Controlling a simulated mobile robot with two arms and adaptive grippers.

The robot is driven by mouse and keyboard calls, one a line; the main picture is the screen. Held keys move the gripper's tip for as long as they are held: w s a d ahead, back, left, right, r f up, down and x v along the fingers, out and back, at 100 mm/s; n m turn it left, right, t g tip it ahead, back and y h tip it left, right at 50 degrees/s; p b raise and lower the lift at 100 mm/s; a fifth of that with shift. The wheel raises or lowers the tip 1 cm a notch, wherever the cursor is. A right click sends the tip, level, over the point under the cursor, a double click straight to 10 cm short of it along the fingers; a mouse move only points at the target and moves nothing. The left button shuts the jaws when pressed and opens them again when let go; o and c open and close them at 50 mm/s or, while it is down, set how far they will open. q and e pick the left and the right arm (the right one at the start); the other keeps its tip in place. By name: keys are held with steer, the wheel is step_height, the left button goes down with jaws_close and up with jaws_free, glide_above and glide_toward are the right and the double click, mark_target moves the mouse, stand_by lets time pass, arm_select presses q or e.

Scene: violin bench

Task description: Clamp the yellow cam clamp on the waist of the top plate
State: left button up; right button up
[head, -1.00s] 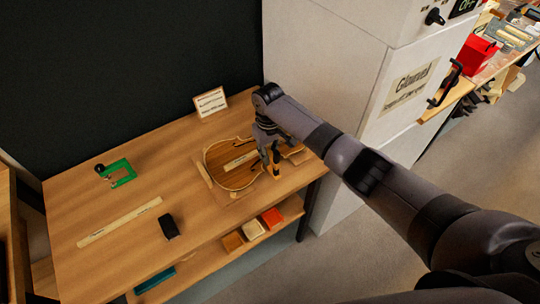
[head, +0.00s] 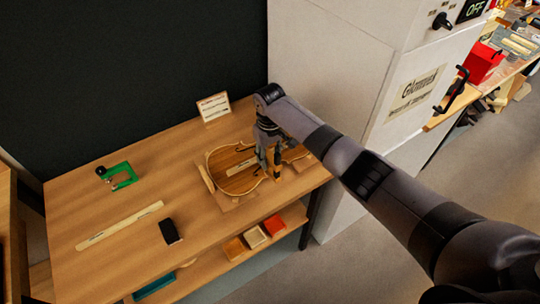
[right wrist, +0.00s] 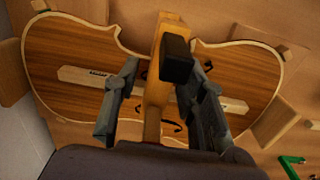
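The violin top plate (head: 226,162) lies on the bench under my right gripper (head: 270,172); its striped wood also shows in the right wrist view (right wrist: 65,52). The yellow cam clamp (right wrist: 156,92), with a black end block, stands at the plate's narrow waist, between my right gripper's fingers in the right wrist view (right wrist: 160,112). The fingers are spread, with visible gaps on both sides of the clamp. Whether its jaws press on the plate is hidden. My left gripper is not in view.
A green clamp (head: 121,173) stands at the bench's left. A pale wooden strip (head: 118,226) and a black block (head: 169,231) lie in front. A card (head: 214,107) stands behind the plate. Coloured boxes (head: 254,237) sit on the lower shelf. A white cabinet (head: 325,85) rises at right.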

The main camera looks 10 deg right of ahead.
mark_target(270, 155)
steer(key=shift+o, duration=0.3)
step_height(270, 155, up, 12)
stand_by(0.5)
steer(key=shift+f, duration=0.1)
stand_by(0.3)
